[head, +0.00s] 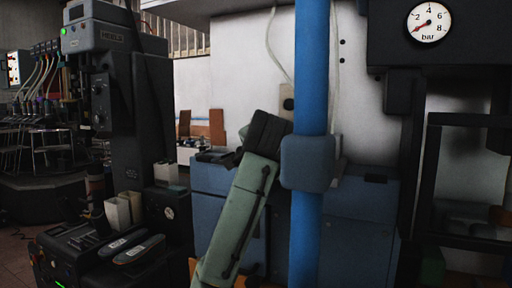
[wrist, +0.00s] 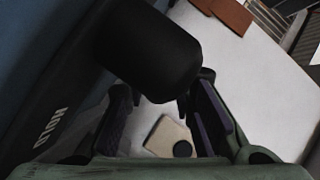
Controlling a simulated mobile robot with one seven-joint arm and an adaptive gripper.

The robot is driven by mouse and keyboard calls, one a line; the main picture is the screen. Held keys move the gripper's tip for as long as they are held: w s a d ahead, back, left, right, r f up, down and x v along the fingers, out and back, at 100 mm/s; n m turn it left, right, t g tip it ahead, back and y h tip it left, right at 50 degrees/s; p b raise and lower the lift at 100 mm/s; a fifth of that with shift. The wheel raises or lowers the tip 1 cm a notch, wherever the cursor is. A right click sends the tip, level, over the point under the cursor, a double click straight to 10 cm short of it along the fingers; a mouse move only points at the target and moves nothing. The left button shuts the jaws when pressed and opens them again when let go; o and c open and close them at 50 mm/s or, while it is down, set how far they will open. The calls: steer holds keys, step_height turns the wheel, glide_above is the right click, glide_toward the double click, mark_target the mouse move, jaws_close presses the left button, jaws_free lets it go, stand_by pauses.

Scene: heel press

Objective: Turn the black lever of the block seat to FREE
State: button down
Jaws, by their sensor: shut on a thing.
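In the wrist view the black lever (wrist: 150,48) is a thick, rounded dark shape at top centre. My gripper (wrist: 160,98) is at its near end, with one dark finger on each side, shut on it. The exact contact is hidden. To the left is a dark blue surface with a black strip carrying white lettering (wrist: 48,126) that appears to read HOLD, seen turned. The word FREE is not visible. In the head view my green arm rises to a black end part (head: 267,130) beside the blue column; the fingers and lever cannot be made out there.
In the head view a blue column (head: 308,70) with a blue-grey block (head: 307,163) stands in front of blue cabinets (head: 350,225). A dial gauge (head: 429,22) marked bar is at upper right. Dark machinery (head: 100,75) fills the left.

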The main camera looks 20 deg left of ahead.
steer(key=shift+w+a+n+g+y, duration=0.1)
steer(key=shift+a+n+g+y, duration=0.15)
steer(key=shift+n+y, duration=0.2)
steer(key=shift+a+n+g+y, duration=0.1)
steer(key=shift+n+g+y, duration=0.2)
steer(key=shift+y, duration=0.25)
steer(key=c, duration=1.6)
jaws_free()
steer(key=shift+c, duration=0.2)
